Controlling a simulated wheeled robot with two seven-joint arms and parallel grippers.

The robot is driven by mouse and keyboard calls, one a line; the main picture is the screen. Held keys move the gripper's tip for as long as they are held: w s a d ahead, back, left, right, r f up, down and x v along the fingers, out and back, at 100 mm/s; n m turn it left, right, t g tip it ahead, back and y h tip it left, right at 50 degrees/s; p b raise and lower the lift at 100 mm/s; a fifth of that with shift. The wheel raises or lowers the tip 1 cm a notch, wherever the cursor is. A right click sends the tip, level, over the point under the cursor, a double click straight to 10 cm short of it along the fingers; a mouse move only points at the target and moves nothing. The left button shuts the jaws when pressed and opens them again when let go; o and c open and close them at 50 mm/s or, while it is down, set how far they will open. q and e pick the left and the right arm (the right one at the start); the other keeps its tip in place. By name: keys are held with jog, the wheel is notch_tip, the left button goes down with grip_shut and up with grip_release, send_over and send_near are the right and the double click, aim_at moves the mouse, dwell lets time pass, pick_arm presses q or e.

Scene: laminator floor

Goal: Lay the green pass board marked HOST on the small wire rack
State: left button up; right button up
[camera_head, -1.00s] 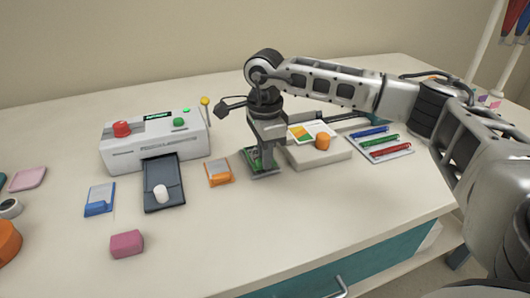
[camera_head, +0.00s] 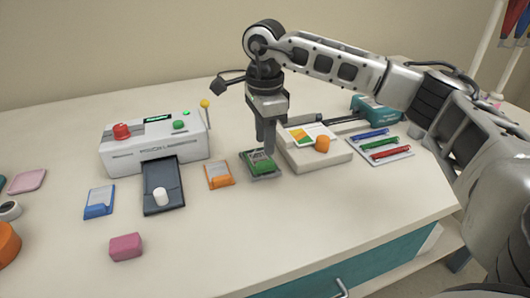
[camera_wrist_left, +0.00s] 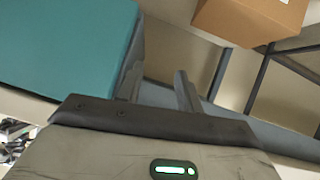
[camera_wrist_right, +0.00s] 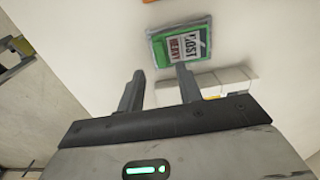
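The green pass board (camera_head: 260,164) lies flat on the table between the orange card and the white block. It also shows in the right wrist view (camera_wrist_right: 181,44), with HOST on its white label. A grey border around it looks like the small wire rack (camera_head: 268,178); the board covers most of it. My right gripper (camera_head: 267,140) points down just above the board. Its fingers (camera_wrist_right: 160,88) are apart with nothing between them in the right wrist view. My left gripper (camera_wrist_left: 158,88) is out of the head view; its fingers are apart and empty beside a teal panel.
The white laminator (camera_head: 152,150) with a dark tray (camera_head: 163,198) stands left. Blue (camera_head: 99,203) and orange (camera_head: 219,175) cards and a pink block (camera_head: 126,247) lie near it. A white block (camera_head: 315,157) with an orange knob and a pen tray (camera_head: 382,148) are to the right.

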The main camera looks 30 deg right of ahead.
aim_at(265, 162)
notch_tip(265, 162, up, 7)
jog(key=shift+f, duration=0.15)
dwell(0.5)
